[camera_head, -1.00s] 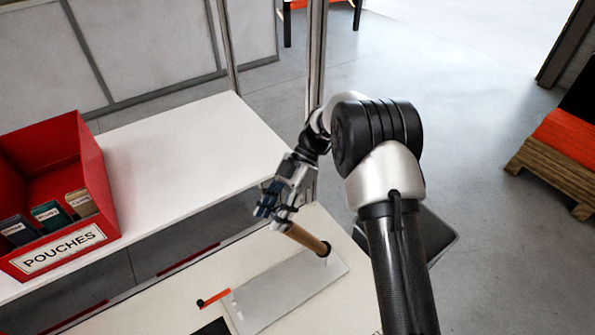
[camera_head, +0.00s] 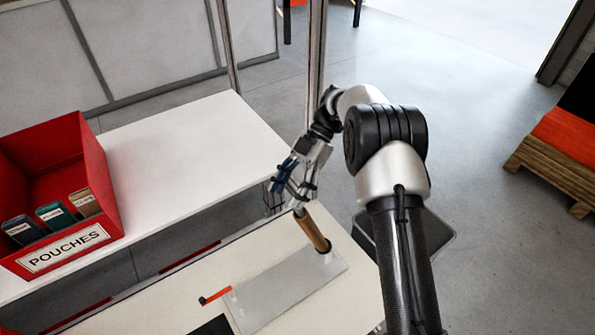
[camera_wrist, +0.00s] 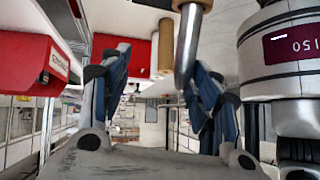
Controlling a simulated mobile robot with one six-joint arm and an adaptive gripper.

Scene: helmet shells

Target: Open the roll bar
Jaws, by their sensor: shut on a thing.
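The roll bar (camera_head: 314,231) is a brown rod standing tilted up from a dark round pivot at the right end of a flat grey plate (camera_head: 275,291). The bar leans up and left from the pivot. I cannot tell clearly which of these is the gripped end of the bar.
A red box labelled POUCHES (camera_head: 62,240) stands on the white table (camera_head: 190,150) at left. A vertical post (camera_head: 316,70) stands behind my arm.

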